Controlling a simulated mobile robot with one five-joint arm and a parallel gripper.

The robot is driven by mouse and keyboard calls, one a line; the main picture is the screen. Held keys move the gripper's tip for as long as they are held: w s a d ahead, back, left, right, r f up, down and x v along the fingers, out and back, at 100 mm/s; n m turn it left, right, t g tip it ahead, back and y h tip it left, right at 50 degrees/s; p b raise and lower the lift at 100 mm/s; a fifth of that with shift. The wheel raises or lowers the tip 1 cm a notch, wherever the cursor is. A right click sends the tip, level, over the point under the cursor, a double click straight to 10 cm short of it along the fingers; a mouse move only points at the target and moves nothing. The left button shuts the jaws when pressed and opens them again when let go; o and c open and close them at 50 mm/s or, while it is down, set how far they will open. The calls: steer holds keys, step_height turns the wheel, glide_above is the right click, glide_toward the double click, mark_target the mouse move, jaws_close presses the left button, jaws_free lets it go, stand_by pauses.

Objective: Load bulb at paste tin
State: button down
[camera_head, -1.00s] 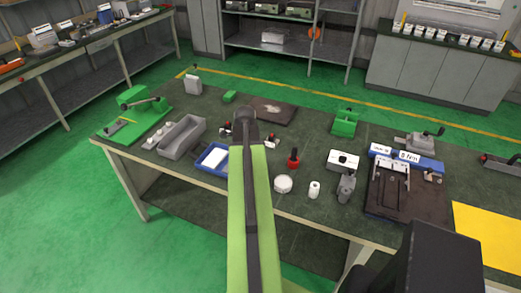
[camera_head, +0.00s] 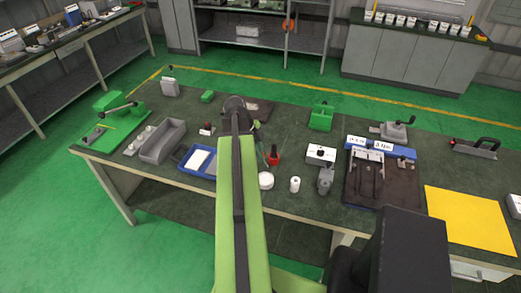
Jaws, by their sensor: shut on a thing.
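A round white-lidded tin (camera_head: 266,180), which looks like the paste tin, stands near the table's front edge, just right of my green arm. My gripper (camera_head: 262,152) hangs beyond the arm, above and behind the tin. It is small and partly hidden by the arm. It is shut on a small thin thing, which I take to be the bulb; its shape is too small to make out. A red piece with a black top (camera_head: 274,156) stands close to the right of the gripper.
A white roll (camera_head: 295,184) and a grey clamp (camera_head: 325,180) stand right of the tin. A blue tray (camera_head: 183,165) lies left of my arm, beside a grey trough (camera_head: 162,142). A white box (camera_head: 320,154) stands behind the clamp. A yellow sheet (camera_head: 470,220) lies at the right.

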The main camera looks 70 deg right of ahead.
step_height(320, 180, down, 6)
steer(key=b, duration=0.6)
steer(key=shift+a+f+b, duration=0.1)
steer(key=shift+f+b, duration=0.65)
steer(key=shift+f, duration=0.05)
stand_by(1.8)
step_height(320, 180, up, 7)
steer(key=p, duration=0.7)
steer(key=shift+r, duration=0.1)
